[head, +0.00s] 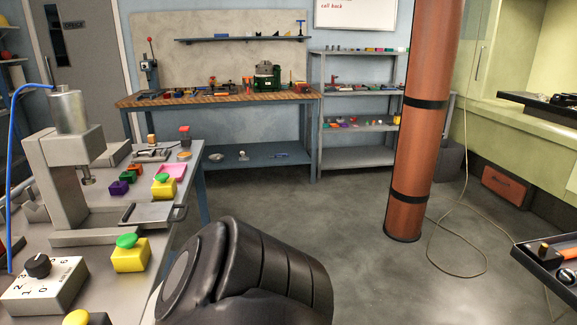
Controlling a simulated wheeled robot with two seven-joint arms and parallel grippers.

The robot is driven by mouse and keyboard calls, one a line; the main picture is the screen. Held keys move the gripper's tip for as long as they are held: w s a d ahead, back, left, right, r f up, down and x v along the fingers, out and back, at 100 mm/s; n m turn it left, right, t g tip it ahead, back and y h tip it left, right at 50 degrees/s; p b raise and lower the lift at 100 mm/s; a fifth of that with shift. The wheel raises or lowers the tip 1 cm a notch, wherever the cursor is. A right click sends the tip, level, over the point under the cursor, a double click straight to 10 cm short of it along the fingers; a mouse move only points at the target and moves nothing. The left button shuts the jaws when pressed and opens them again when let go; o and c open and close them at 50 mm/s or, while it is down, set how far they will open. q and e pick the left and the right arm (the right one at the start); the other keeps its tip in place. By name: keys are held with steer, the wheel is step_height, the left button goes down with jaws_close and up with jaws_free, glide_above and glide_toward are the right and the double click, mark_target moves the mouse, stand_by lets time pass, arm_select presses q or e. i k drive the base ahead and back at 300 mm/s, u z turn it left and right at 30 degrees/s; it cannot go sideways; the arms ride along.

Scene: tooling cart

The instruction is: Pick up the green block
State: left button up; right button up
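A small green block (127,176) lies on the grey table (95,272) at the left, behind the metal press (70,160). A purple block (119,188) is right in front of it, and an orange-red block (137,168) is just behind it. Two yellow boxes with green domed tops, one nearer (130,256) and one farther (164,189), stand on the same table. Neither of my grippers shows. A large black link, apparently part of my arm, fills the lower middle and hides part of the table's right edge and the floor.
A grey dial box (44,285) is at the front left. A brick-red column (427,120) stands on open floor. A dark tray (552,272) with an orange-handled tool (556,247) juts in at right.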

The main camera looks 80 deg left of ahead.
mark_target(131, 177)
steer(key=i, duration=0.15)
steer(key=u, duration=2.15)
steer(key=i, duration=2.4)
steer(key=u, duration=1.05)
steer(key=i, duration=0.8)
steer(key=u, duration=3.2)
